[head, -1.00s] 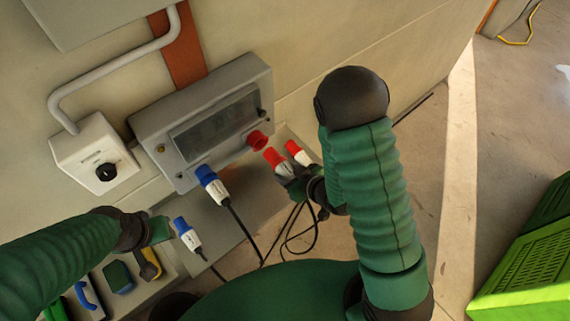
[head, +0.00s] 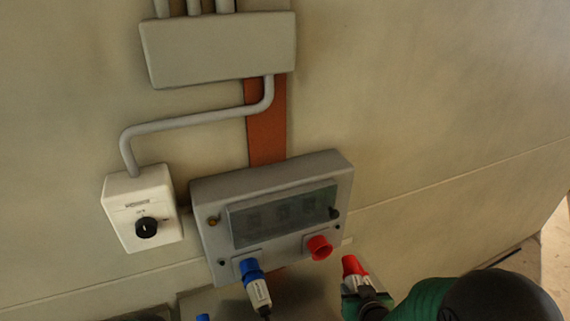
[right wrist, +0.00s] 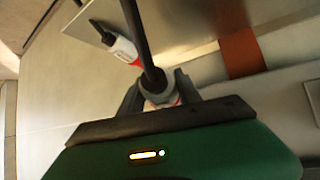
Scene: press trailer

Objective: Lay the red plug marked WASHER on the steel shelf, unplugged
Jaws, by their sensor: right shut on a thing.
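My right gripper (head: 362,290) is shut on a red and white plug (head: 354,268) at the lower right of the head view. In the right wrist view its fingers (right wrist: 160,92) close around the plug's pale body, and a dark cable runs up from it. The label cannot be read. The plug is apart from the red socket (head: 319,247), which is empty. Part of the steel shelf (head: 285,298) shows below the panel. A second red-tipped plug (right wrist: 124,48) lies at a grey plate in the right wrist view. My left gripper is out of view.
The grey panel (head: 272,212) is on the wall, with a blue plug (head: 255,285) in its lower left socket. Another blue tip (head: 202,317) shows at the bottom edge. A white switch box (head: 141,211) and conduit are at left.

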